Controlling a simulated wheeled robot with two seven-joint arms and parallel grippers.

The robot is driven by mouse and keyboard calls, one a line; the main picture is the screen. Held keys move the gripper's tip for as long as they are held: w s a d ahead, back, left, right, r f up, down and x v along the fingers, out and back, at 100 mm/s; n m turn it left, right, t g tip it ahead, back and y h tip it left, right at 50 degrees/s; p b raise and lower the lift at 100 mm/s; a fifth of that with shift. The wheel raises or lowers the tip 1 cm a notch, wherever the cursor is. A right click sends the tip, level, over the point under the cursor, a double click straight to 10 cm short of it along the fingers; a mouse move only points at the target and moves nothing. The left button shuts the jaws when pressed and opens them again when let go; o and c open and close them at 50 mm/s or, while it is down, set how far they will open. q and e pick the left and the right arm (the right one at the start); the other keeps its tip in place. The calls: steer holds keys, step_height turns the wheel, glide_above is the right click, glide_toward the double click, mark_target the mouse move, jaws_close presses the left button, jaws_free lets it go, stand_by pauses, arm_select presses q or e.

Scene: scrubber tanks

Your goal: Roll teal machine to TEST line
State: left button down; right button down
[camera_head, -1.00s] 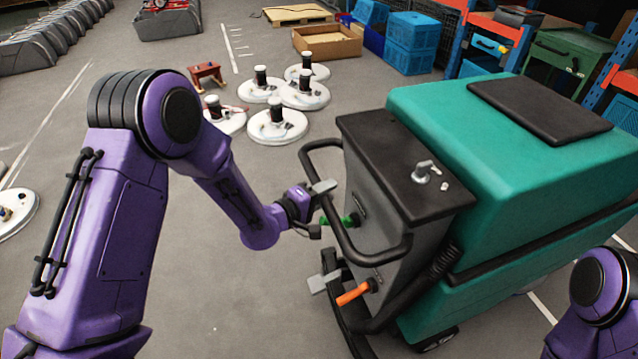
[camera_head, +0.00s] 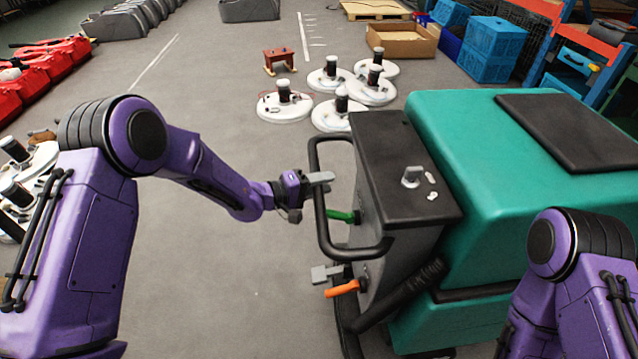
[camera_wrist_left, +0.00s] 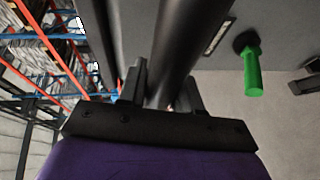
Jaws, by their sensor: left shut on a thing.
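The teal machine (camera_head: 470,135) fills the right of the head view, with a dark rear panel (camera_head: 405,165) and a black loop handle (camera_head: 319,205) facing me. My left gripper (camera_head: 315,184) is shut on the left side of this handle. In the left wrist view the black handle bar (camera_wrist_left: 178,50) runs between the dark fingers (camera_wrist_left: 160,90). A green lever (camera_head: 342,216) and an orange lever (camera_head: 342,289) stick out below the panel. My right arm shows at the lower right; its gripper cannot be made out. No TEST lettering is readable.
Several white round discs with black posts (camera_head: 330,75) lie on the floor ahead, beside a small red stool (camera_head: 279,61). A cardboard box (camera_head: 403,40) and blue crates (camera_head: 492,50) stand behind. Red units (camera_head: 45,65) line the left. Grey floor is clear at centre left.

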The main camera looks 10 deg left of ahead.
arm_select(q)
steer(key=shift+s+a+f, duration=0.15)
steer(key=shift+s+a, duration=0.05)
steer(key=shift+a, duration=0.25)
steer(key=shift+s+a+f, duration=0.15)
steer(key=shift+a, duration=0.3)
steer(key=c, duration=1)
jaws_free()
steer(key=shift+s+a, duration=0.1)
steer(key=shift+a, duration=0.1)
steer(key=shift+o, duration=0.7)
steer(key=shift+d+r, duration=0.1)
steer(key=shift+d, duration=0.05)
steer(key=b+v, duration=0.2)
steer(key=v, duration=0.8)
steer(key=shift+a, duration=0.3)
arm_select(e)
steer(key=shift+a+f, duration=0.2)
steer(key=shift+f, duration=0.3)
steer(key=shift+a+f, duration=0.15)
steer(key=shift+f, duration=0.35)
arm_select(q)
steer(key=shift+s, duration=0.1)
